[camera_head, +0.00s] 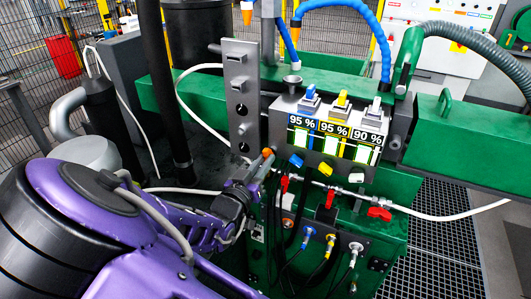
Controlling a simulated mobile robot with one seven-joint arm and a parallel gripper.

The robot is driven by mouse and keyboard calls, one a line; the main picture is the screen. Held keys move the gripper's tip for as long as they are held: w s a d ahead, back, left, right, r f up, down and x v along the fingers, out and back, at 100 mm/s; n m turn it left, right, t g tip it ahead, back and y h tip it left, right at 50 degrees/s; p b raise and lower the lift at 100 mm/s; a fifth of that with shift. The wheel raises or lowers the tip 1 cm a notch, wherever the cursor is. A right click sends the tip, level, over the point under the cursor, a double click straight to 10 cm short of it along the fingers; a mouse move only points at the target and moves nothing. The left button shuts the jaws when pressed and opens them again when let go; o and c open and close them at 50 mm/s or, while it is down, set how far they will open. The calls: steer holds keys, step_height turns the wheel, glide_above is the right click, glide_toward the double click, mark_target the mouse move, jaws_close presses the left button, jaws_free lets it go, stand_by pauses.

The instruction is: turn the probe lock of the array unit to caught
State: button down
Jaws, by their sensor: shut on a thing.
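My gripper (258,170) is at the end of my purple arm, near the lower end of a grey upright plate with holes (241,95). Its fingers are shut on a small lever with an orange end (267,152), which shows above the fingertips. This lever appears to be the probe lock, but no label on it can be read. The fingers hide its lower part and pivot, so I cannot tell its exact angle or whether it is caught. I cannot make out for sure which body is the array unit.
Right of my gripper is a grey box with three gauges (334,138) and blue, yellow and white knobs under it. Red valve handles (379,213) and cables hang below. A green beam (468,150) extends right. A black hose (160,90) and white hoses run at left.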

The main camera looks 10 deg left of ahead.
steer(key=shift+n, duration=1.2)
steer(key=n, duration=0.4)
steer(key=shift+n, duration=0.3)
steer(key=n, duration=0.4)
steer(key=shift+n, duration=0.3)
